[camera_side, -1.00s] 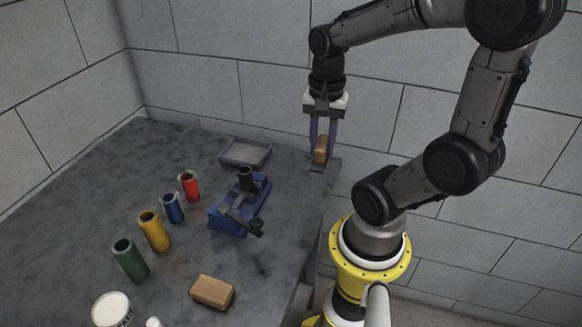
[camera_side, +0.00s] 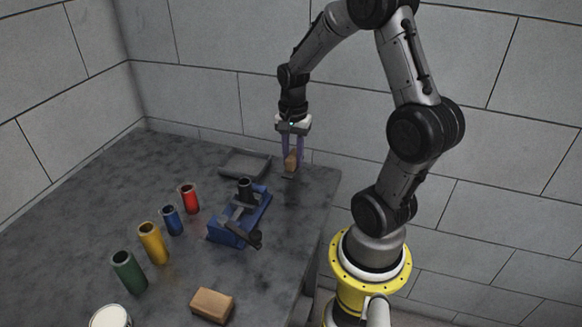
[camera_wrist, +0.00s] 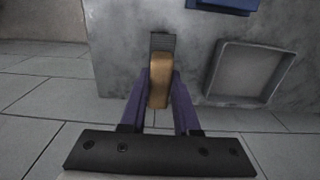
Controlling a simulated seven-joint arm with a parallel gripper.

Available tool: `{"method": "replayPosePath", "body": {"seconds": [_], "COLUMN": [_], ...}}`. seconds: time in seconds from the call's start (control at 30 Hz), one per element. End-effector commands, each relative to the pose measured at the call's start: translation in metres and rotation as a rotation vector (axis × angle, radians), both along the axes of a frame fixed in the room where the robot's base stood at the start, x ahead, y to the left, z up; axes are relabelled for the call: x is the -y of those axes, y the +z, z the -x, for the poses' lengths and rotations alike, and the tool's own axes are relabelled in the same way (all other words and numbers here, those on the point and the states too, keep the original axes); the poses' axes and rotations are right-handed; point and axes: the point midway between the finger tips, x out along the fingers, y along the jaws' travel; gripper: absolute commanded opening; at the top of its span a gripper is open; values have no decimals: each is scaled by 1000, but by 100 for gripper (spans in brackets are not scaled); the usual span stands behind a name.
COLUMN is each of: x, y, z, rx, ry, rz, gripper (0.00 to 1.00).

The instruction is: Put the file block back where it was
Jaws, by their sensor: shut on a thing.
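My gripper (camera_side: 293,158) is shut on the file block (camera_side: 291,163), a tan wooden piece with a grey plate at its lower end. The block hangs upright over the back right part of the table, apparently a little above the surface. In the wrist view the purple fingers of my gripper (camera_wrist: 160,85) hold the wooden part of the file block (camera_wrist: 160,78) from both sides. Its grey ridged end points away from the gripper there.
A shallow grey tray (camera_side: 262,175) lies just left of the held block. A blue vise (camera_side: 228,232) stands nearer the front. Red, blue, yellow (camera_side: 152,243) and green cylinders stand left. A plain wooden block (camera_side: 212,305) and a white can (camera_side: 108,316) are in front.

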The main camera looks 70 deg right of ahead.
Motion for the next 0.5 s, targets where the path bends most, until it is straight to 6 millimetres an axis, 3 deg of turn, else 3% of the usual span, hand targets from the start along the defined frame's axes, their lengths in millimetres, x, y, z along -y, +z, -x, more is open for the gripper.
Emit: {"method": "replayPosePath", "body": {"seconds": [0.3,0.5], "x": [6,6], "y": [-35,-41], "z": [-7,-8], "rx": [-2,2], "ry": [0,0], "rz": [-1,2], "gripper": [0,0]}}
